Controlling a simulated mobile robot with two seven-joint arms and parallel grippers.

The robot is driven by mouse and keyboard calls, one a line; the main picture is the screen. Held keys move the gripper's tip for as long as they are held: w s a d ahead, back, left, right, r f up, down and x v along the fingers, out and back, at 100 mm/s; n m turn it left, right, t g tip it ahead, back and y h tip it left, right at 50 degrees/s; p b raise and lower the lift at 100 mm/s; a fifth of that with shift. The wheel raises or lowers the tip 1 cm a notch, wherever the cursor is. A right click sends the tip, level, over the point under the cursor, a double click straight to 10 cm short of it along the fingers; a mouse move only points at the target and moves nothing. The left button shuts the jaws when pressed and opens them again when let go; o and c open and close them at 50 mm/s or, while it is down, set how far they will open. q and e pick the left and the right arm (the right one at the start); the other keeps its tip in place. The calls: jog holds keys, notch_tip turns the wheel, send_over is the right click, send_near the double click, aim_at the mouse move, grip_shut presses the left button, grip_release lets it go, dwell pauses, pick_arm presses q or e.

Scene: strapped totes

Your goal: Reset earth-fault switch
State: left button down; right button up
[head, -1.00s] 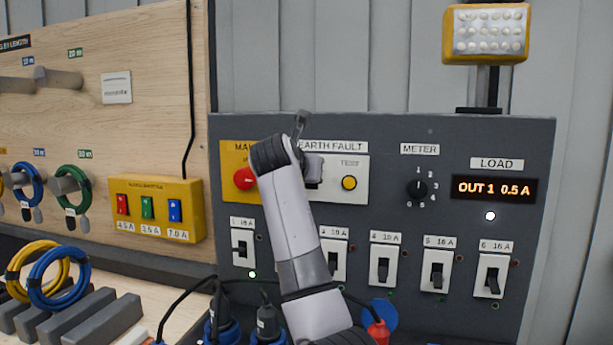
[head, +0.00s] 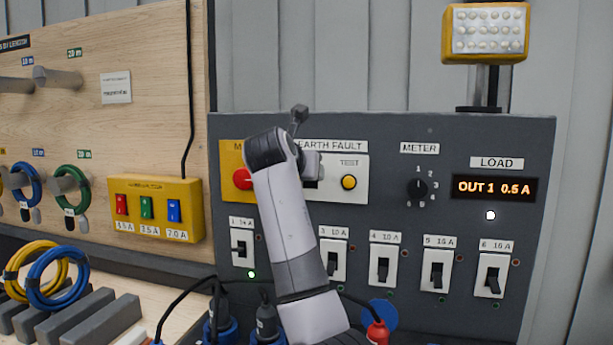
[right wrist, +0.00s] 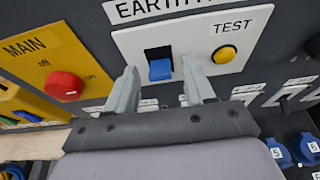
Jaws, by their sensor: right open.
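The earth-fault switch (right wrist: 160,69) is a blue lever in a dark slot on a white plate, under the EARTH FAULT label, in the right wrist view. The lever sits at the lower end of its slot. My right gripper (right wrist: 161,78) is open and empty, with its two fingers pointing at the plate, one on either side of the lever in the picture. I cannot tell whether they touch the plate. In the head view my right gripper (head: 312,166) is in front of the white plate (head: 334,195) and hides the switch. My left gripper is not in view.
A yellow TEST button (head: 349,182) is right of the switch and a red MAIN knob (head: 243,180) is left of it. Below is a row of black breaker switches (head: 383,268). The METER dial (head: 417,189) and LOAD display (head: 494,188) are further right.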

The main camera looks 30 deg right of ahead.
jog(key=b+v, duration=0.1)
jog(key=v, duration=0.4)
jog(key=shift+s+a, duration=0.1)
jog(key=shift+s, duration=0.05)
dwell(0.3)
